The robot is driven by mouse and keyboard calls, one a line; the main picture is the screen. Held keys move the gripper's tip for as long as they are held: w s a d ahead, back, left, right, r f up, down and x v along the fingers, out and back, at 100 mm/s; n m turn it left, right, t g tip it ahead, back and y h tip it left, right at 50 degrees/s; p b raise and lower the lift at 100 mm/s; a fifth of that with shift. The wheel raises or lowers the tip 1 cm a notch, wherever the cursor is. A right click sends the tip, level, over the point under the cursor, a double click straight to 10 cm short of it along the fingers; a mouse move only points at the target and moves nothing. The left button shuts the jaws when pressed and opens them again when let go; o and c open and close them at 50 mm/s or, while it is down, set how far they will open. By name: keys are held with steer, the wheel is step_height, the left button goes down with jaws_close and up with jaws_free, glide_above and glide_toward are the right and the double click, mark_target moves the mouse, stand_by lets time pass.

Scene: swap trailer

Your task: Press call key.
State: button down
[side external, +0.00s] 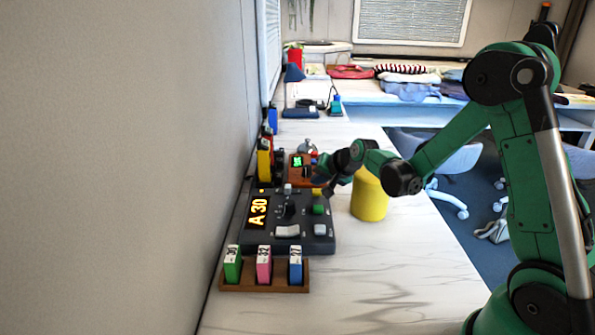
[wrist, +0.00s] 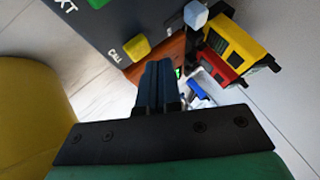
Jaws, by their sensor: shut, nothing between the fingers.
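The dark grey console (side external: 328,245) lies on the white counter, with an orange "A 30" display. The call key (wrist: 137,48) is a yellow block beside the printed word "CALL" in the wrist view. My gripper (side external: 326,190) is shut and empty, close by that corner. In the wrist view the shut fingers (wrist: 158,68) point just right of and below the yellow key. I cannot tell whether they touch it.
A yellow cylinder (side external: 369,200) stands right of the console, near my gripper. A brown box (side external: 301,170) with a green display sits behind. A wooden rack (side external: 264,283) with coloured cards stands in front. Green (side external: 319,210) and pale keys are on the console. The counter's front right is clear.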

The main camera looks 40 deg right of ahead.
mark_target(318, 192)
steer(key=shift+r, duration=0.15)
steer(key=shift+r, duration=2.5)
